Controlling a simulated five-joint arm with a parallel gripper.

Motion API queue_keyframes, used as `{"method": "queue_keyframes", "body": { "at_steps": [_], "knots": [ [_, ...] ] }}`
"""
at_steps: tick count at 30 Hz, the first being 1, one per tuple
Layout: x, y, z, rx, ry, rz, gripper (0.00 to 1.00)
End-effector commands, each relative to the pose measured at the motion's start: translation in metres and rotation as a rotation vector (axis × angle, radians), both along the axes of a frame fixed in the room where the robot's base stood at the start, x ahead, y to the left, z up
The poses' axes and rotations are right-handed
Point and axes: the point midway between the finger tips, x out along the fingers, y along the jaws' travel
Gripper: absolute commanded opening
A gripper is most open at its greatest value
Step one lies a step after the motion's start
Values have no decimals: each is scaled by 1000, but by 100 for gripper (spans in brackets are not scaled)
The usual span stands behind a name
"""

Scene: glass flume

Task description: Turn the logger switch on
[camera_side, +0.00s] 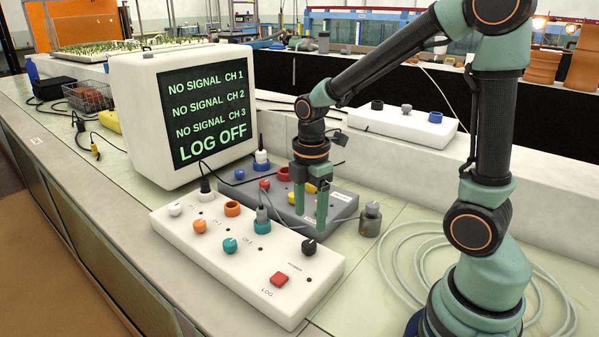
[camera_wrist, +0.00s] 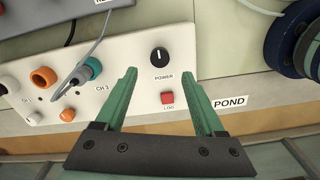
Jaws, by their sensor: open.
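In the wrist view the red switch (camera_wrist: 168,98) shows between my finger lines, uncovered. A black POWER knob (camera_side: 309,246) sits behind it; in the wrist view the knob (camera_wrist: 159,57) shows just past my fingertips. My gripper (camera_side: 311,221) points down, open and empty, above the back right part of the box area. It appears apart from the switch. The monitor (camera_side: 212,105) reads LOG OFF, with NO SIGNAL for CH 1, CH 2 and CH 3.
The white box carries orange, teal and white knobs and plugs with cables. A grey box (camera_side: 342,199) with coloured knobs stands behind it. A POND label (camera_wrist: 229,103) is beside the box.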

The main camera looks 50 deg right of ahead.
Motion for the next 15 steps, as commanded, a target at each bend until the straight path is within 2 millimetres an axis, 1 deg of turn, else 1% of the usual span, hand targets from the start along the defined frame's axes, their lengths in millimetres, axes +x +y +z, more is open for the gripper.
{"method": "queue_keyframes", "body": {
  "at_steps": [1, 6, 9, 15],
  "knots": [
    [-2, 0, -12, 1, 8, 0, 71],
    [-1, 0, -43, 1, 6, -1, 71],
    [-1, 0, -56, 0, 5, -1, 71],
    [0, 0, -71, 0, 1, -2, 71]
  ]
}}
